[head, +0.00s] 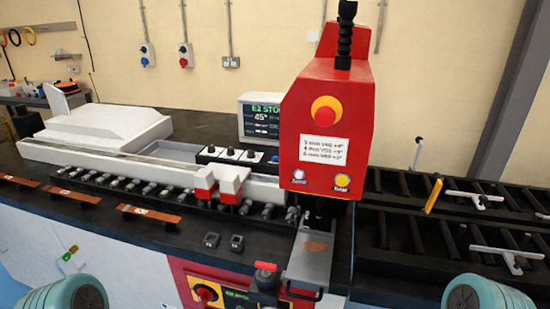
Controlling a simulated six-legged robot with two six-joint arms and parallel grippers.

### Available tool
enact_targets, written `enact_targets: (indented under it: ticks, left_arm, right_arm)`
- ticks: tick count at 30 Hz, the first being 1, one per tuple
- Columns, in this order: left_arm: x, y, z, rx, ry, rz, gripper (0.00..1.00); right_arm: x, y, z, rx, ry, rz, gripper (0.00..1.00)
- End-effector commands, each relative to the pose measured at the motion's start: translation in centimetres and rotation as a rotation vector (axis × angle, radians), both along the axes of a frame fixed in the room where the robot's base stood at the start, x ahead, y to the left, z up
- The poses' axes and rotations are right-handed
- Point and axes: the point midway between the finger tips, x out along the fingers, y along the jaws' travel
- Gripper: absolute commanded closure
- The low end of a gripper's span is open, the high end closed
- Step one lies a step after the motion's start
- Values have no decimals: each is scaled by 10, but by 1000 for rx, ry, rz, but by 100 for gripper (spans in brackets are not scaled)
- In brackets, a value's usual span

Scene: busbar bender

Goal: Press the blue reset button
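The red press head (325,130) of the busbar bender stands right of centre. Low on its front, at the left, is a small pale bluish-white button (299,174) with a small label under it that I cannot read for certain. A yellow button (342,180) sits to its right, and a red mushroom button on a yellow ring (325,111) is higher up. A small blue knob (275,158) shows at the end of the black switch strip left of the head. Only teal rounded parts of my arms show at the bottom corners; neither gripper is in view.
A screen (261,119) stands behind the switch strip. A metal plate with a handle (309,259) lies below the head. Roller racks (405,235) with clamps extend right. A red lower panel (222,291) with a yellow-ringed switch faces front. Air before the head is clear.

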Motion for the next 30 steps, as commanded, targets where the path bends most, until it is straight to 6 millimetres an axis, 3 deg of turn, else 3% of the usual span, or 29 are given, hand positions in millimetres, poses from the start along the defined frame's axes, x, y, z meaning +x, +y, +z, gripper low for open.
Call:
enact_targets:
  ticks: [25, 28, 30]
  left_arm:
    - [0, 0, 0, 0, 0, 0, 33]
    - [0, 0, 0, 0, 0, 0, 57]
    - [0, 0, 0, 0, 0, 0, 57]
  right_arm:
    - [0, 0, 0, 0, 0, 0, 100]
    - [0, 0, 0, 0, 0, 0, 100]
    - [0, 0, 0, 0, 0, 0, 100]
